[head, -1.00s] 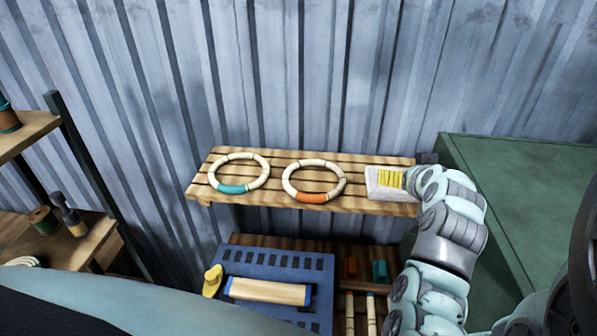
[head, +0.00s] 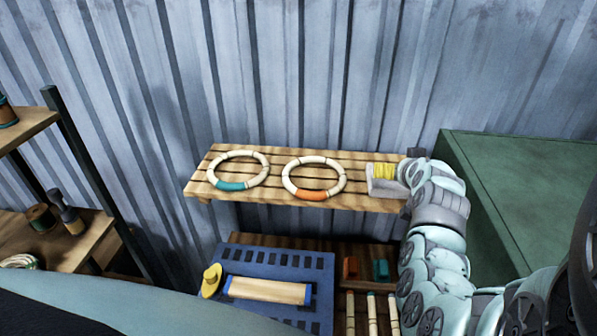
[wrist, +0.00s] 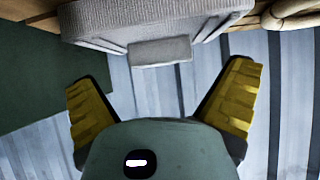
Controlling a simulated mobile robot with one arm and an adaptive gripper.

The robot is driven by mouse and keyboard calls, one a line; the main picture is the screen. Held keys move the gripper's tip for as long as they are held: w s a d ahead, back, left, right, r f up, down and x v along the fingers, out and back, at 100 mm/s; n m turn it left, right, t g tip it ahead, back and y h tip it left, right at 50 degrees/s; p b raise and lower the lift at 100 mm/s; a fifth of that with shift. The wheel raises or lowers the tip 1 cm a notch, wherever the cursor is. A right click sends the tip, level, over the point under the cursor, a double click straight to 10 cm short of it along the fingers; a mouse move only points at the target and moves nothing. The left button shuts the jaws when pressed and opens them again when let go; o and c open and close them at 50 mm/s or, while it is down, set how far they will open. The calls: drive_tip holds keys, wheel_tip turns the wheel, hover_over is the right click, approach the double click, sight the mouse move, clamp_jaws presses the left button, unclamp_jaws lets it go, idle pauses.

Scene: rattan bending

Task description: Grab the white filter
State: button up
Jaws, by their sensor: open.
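The white filter (head: 376,187) is at the right end of the slatted wooden shelf in the head view, partly hidden by my gripper. In the wrist view the pale, ribbed filter (wrist: 155,18) fills the top middle, with a small block-like tab (wrist: 160,52) on its near side. My gripper (wrist: 162,82) is open, its two yellow fingers spread wide on either side below the filter, with nothing between them. In the head view, a yellow finger of my gripper (head: 384,171) shows at the filter. Contact cannot be told.
Two rattan rings, one with a teal band (head: 231,186) and one with an orange band (head: 310,195), lie left on the shelf (head: 265,198). A green cabinet (head: 520,180) stands right, close to my arm. A blue rack (head: 240,262) is below. Corrugated wall stands behind.

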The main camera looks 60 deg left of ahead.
drive_tip(key=shift+x, duration=1.15)
drive_tip(key=shift+b+x, duration=0.5)
drive_tip(key=shift+x, duration=0.55)
drive_tip(key=shift+r, duration=0.1)
drive_tip(key=shift+c, duration=0.3)
drive_tip(key=c, duration=1.1)
